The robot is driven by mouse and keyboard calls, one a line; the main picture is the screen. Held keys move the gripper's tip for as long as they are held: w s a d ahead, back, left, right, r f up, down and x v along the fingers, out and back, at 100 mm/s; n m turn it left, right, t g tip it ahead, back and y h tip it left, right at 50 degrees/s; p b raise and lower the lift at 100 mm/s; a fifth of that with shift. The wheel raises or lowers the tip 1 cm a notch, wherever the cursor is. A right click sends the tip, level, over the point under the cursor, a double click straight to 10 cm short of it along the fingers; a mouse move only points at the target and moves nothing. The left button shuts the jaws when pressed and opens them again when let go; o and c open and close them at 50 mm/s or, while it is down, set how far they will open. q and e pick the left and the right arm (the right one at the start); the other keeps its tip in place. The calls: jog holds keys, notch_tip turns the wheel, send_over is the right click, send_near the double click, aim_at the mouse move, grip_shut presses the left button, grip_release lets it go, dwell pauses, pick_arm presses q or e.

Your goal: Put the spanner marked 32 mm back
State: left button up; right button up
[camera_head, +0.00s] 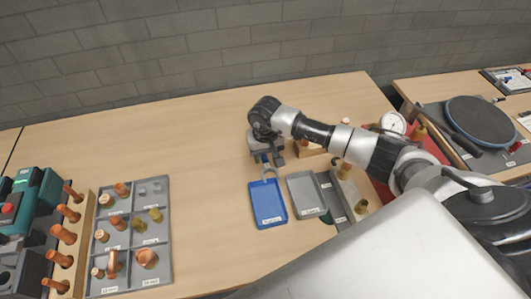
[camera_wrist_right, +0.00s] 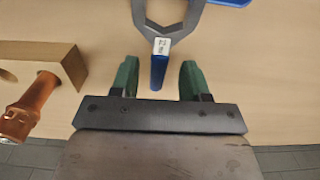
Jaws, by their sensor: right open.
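A grey spanner head (camera_wrist_right: 165,28) with a short blue handle (camera_wrist_right: 158,72) shows in the right wrist view. It carries a white label whose small print I cannot read for sure. The spanner (camera_head: 269,174) also shows in the head view, at the far edge of the blue tray (camera_head: 268,204). My right gripper (camera_head: 270,161) is above the handle end. In the wrist view my right gripper (camera_wrist_right: 159,80) is open, green fingers either side of the blue handle with gaps on both sides. My left gripper is not in view.
A grey tray (camera_head: 306,196) stands right of the blue one. A wooden block with copper pipe (camera_wrist_right: 42,68) is close left of my gripper in the wrist view. A compartment tray of fittings (camera_head: 128,229) stands at left. The table between is clear.

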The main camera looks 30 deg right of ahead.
aim_at(266, 160)
notch_tip(266, 160, up, 12)
jog(key=b, duration=0.4)
jog(key=shift+r+b, duration=0.15)
jog(key=shift+b, duration=0.2)
jog(key=shift+s, duration=0.1)
